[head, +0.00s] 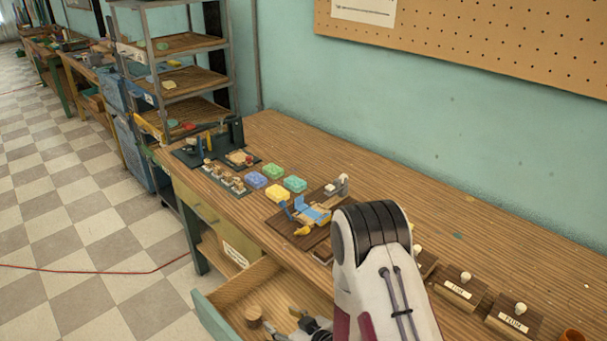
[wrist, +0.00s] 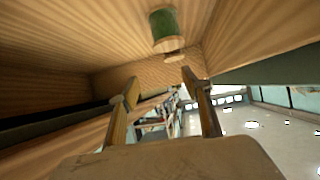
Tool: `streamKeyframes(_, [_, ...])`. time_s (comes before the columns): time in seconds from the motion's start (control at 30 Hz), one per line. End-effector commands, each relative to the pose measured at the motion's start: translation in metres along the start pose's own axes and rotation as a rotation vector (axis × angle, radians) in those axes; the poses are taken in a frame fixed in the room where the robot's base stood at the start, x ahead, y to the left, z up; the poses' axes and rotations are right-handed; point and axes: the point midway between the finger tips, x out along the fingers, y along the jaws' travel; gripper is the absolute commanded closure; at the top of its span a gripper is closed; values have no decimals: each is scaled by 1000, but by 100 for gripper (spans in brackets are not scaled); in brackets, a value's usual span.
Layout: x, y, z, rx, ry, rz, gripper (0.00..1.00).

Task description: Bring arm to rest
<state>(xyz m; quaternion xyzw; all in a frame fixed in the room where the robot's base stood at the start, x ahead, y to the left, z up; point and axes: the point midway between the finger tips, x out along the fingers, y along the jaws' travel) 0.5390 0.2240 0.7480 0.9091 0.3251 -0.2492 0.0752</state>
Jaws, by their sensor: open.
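My arm comes down at the lower middle of the head view. My gripper (head: 300,318) is partly cut off by the bottom edge, over or inside the open drawer (head: 262,281); I cannot tell how deep. In the wrist view my gripper (wrist: 160,78) has its two fingers apart with nothing between them. A round wooden piece (head: 253,316) is in the drawer, left of the gripper. The wrist view shows a green-ended cylinder (wrist: 165,29) beyond the fingertips, apart from them; I cannot tell whether it is that piece.
The workbench (head: 420,190) holds purple, green, yellow and teal blocks (head: 275,192), a wooden fixture with blue parts (head: 313,212), and labelled knobbed blocks (head: 460,290) at right. A shelf rack (head: 190,80) stands at back left. Open floor (head: 70,230) lies left.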

Motion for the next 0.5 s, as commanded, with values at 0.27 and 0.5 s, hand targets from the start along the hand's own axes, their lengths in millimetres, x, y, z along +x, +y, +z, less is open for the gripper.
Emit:
streamKeyframes(0.27, [-20,20,-20,106,-125,99,52])
streamKeyframes(0.5, [-45,33,-37,193,-205,177,52])
